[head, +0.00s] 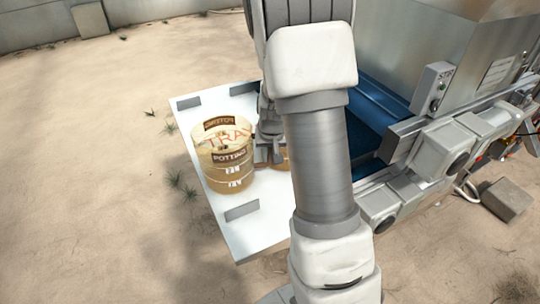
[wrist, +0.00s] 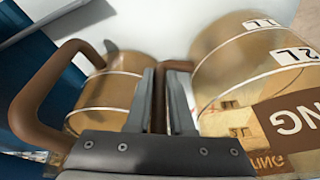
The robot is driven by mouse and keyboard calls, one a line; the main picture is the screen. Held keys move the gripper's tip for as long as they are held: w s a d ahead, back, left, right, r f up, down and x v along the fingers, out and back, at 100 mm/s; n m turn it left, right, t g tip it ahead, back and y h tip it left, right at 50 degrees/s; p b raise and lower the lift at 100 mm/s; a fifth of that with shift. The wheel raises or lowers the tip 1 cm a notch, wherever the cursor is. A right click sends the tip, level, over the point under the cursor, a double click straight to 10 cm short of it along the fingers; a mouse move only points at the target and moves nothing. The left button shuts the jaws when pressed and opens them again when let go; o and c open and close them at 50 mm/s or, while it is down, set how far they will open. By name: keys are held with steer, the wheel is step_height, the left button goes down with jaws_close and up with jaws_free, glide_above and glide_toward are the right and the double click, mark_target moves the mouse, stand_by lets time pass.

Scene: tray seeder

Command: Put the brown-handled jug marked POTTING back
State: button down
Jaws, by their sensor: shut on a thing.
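The jug marked POTTING (head: 224,172) is clear amber with dark brown labels and litre marks. In the head view it is upright at the white table's near left part; I cannot tell whether its base touches. In the wrist view the jug (wrist: 235,88) fills the right side. My gripper (head: 264,152) is at the jug's right side. In the wrist view my gripper (wrist: 163,88) is shut on the jug's brown handle (wrist: 178,65). Red letters reading TRAY show around the jug's upper part.
A second amber jug (wrist: 105,92) with a brown handle (wrist: 42,90) stands close left of the fingers in the wrist view; my arm mostly hides it in the head view. The white table (head: 258,232) has grey strips. A metal machine with a blue belt (head: 362,140) adjoins it.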

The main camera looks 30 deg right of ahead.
steer(key=c, duration=0.8)
jaws_free()
steer(key=p+v, duration=0.3)
steer(key=v, duration=0.9)
steer(key=s+a+r+n+t, duration=0.1)
steer(key=s+a+r+n, duration=0.1)
steer(key=s+a+r, duration=0.4)
steer(key=s+a+r+n+t+y, duration=0.1)
steer(key=s+a+r+n, duration=0.1)
steer(key=s+a+r, duration=0.5)
steer(key=s, duration=0.6)
steer(key=shift+s+r+n, duration=0.3)
steer(key=shift+s+r, duration=0.05)
steer(key=shift+r, duration=0.1)
